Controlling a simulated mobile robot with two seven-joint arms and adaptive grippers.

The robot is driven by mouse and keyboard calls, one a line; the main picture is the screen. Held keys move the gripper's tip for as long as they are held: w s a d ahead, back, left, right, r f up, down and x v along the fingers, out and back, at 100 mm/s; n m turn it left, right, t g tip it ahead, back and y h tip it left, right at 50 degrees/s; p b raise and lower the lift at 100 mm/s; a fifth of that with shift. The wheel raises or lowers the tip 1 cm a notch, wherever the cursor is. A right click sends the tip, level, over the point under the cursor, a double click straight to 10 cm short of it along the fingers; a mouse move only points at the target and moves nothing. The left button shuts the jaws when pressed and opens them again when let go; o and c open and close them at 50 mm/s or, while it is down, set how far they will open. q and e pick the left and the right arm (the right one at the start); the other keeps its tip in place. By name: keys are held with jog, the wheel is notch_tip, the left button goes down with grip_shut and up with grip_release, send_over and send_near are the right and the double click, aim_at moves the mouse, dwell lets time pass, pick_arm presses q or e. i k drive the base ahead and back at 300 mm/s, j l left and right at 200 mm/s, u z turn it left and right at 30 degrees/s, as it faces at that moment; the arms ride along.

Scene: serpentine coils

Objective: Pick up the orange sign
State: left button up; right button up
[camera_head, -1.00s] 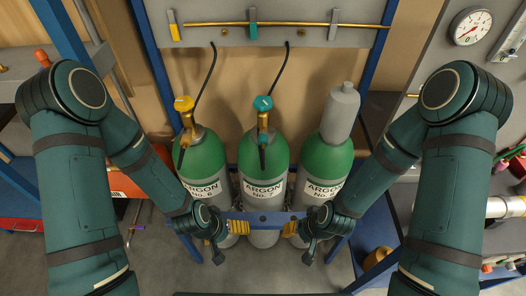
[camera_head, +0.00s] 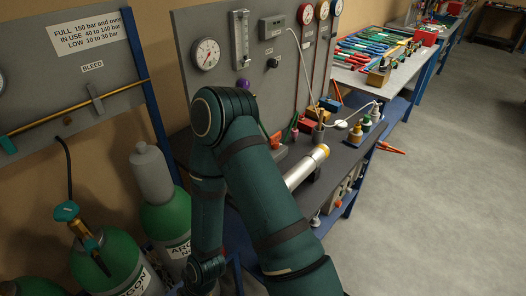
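I cannot make out a clear orange sign in the head view. A small orange-red item (camera_head: 390,148) lies on the floor beside the bench's right edge; it is too small to tell what it is. My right arm crosses the middle of the view, and its wrist reaches the bottom edge near the cylinders. The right gripper's fingers are cut off below the frame. My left arm and gripper are out of view.
Green argon cylinders (camera_head: 168,222) stand at lower left. A dark workbench (camera_head: 345,150) holds a metal tube (camera_head: 306,168) and small parts. A gauge panel (camera_head: 195,95) stands behind. A tool table (camera_head: 361,76) is farther back. The grey floor (camera_head: 440,210) at right is clear.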

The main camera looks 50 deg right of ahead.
aim_at(274, 142)
jog(key=z, duration=1.7)
